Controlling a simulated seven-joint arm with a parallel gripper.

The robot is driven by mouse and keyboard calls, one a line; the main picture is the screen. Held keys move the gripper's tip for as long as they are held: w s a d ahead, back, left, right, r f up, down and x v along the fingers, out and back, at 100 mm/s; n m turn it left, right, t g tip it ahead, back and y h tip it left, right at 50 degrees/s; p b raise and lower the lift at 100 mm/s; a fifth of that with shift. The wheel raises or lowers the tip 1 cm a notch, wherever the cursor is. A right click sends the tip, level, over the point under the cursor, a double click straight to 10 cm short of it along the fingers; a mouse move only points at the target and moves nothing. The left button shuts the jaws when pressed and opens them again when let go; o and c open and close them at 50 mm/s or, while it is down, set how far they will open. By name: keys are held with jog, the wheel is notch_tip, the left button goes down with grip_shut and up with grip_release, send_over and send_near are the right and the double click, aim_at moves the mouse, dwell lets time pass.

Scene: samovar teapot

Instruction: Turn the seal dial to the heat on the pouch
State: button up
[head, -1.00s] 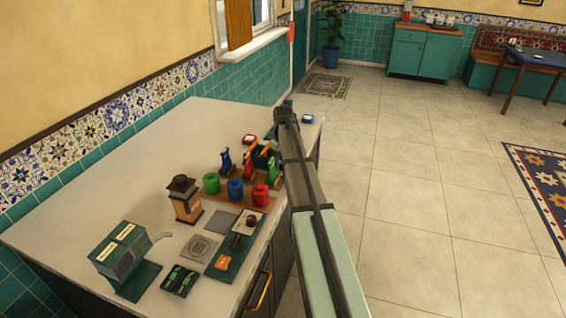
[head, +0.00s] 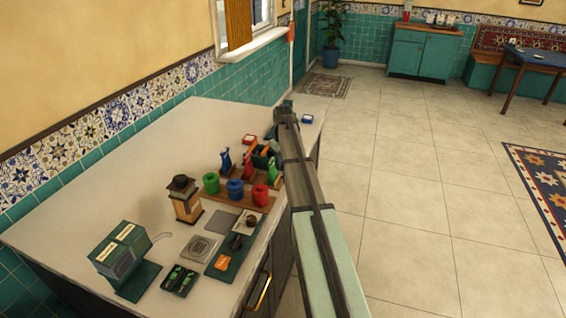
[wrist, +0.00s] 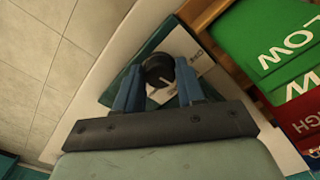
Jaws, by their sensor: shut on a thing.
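In the wrist view a round black dial (wrist: 158,70) with a pale pointer line sits between the blue fingertips of my gripper (wrist: 160,76). The fingers are shut on its sides. The pointer slants downward in that view. The dial is on a dark teal base with a white plate (wrist: 197,57) whose small print is unreadable. In the head view my arm covers the gripper, and I cannot make out the held dial. I cannot tell the pouch or its heat mark for certain.
A green panel marked LOW (wrist: 285,38) and a red panel (wrist: 305,112) with a partly cut-off word stand right of the dial. A teal box (head: 125,255) is at the near left.

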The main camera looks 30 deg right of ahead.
jog(key=m, duration=0.3)
jog(key=shift+m, duration=0.4)
jog(key=m, duration=0.3)
jog(key=shift+m, duration=0.4)
jog(key=m, duration=0.3)
jog(key=shift+m, duration=2.2)
jog(key=o, duration=1)
jog(key=shift+o, duration=0.2)
jog(key=shift+r, duration=0.1)
notch_tip(320, 180, up, 14)
jog(key=shift+f, duration=0.2)
